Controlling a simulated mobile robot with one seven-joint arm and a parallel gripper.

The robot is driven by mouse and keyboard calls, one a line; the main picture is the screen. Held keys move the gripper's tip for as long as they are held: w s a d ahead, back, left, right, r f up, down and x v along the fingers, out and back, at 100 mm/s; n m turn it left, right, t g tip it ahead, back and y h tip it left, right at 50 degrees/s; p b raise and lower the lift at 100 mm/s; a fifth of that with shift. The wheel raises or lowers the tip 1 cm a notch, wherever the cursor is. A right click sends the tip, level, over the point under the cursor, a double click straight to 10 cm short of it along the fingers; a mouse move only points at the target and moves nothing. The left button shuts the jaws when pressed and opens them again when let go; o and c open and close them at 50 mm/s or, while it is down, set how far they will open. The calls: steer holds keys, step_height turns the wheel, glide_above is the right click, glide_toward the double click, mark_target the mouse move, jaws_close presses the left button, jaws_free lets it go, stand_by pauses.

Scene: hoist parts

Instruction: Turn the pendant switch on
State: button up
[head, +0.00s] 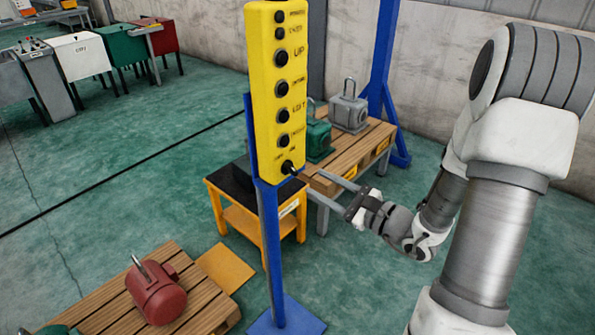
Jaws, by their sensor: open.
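The yellow pendant (268,146) hangs upright on a blue post (273,255) in the middle of the head view. It carries a column of black round buttons with labels, among them UP. The pendant switch (289,167), a small black knob with a lever, is at the bottom of its front face. The lever points down to the right. My gripper (327,186) is open and empty, just right of and slightly below the switch. Its two fingers point left toward the pendant. A gap seems to show between fingers and switch, but the depth is hard to tell.
A pallet table (352,160) with a green motor (319,139) and a grey motor (348,108) stands behind my gripper. An orange cart (262,222) is behind the post. A red motor (158,290) lies on a pallet at lower left.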

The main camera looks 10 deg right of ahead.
mark_target(294, 170)
steer(key=x, duration=0.7)
steer(key=shift+w+a, duration=0.1)
jaws_close()
